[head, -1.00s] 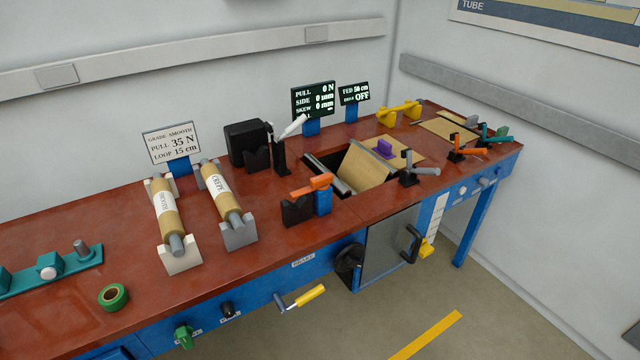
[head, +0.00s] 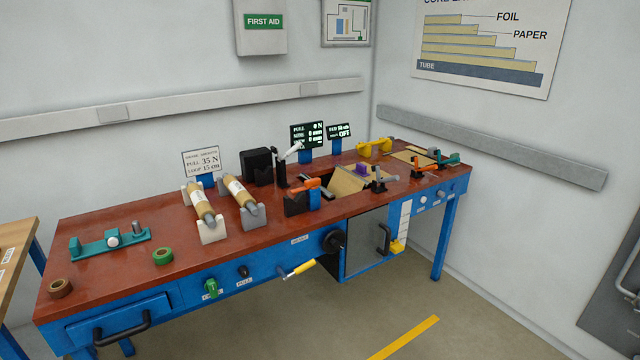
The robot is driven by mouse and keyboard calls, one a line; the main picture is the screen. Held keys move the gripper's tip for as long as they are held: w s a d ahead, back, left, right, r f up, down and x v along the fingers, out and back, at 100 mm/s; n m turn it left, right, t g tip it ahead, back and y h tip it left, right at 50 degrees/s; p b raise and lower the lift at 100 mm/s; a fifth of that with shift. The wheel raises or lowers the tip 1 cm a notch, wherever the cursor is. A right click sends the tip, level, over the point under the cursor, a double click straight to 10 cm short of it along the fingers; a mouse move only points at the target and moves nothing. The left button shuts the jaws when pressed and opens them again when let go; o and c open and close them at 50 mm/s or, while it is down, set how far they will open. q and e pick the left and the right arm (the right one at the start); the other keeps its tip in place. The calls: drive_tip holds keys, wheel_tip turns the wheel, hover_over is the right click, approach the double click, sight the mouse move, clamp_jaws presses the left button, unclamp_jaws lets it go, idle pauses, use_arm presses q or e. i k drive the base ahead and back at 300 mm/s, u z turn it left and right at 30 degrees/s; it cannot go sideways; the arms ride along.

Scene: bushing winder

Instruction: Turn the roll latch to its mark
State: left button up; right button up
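No part is legibly labelled as the roll latch in the head view, and I cannot tell its mark. Candidates are an orange lever (head: 306,184) on a black and blue mount near the bench middle, a grey-handled lever (head: 380,181) right of it, and a green knob (head: 210,287) on the blue front panel. Two paper rolls (head: 201,203) and (head: 240,192) lie in cradles, left of the orange lever. Neither of my grippers is in view.
The red-brown bench top (head: 180,230) has a teal fixture (head: 96,244), green tape (head: 163,256) and brown tape (head: 60,288) at left. A yellow crank handle (head: 300,268) and a black door handle (head: 383,238) stick out in front.

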sight(314, 183)
drive_tip(key=z, duration=0.7)
drive_tip(key=i, duration=0.7)
drive_tip(key=z, duration=0.85)
drive_tip(key=i, duration=1.95)
drive_tip(key=u, duration=0.8)
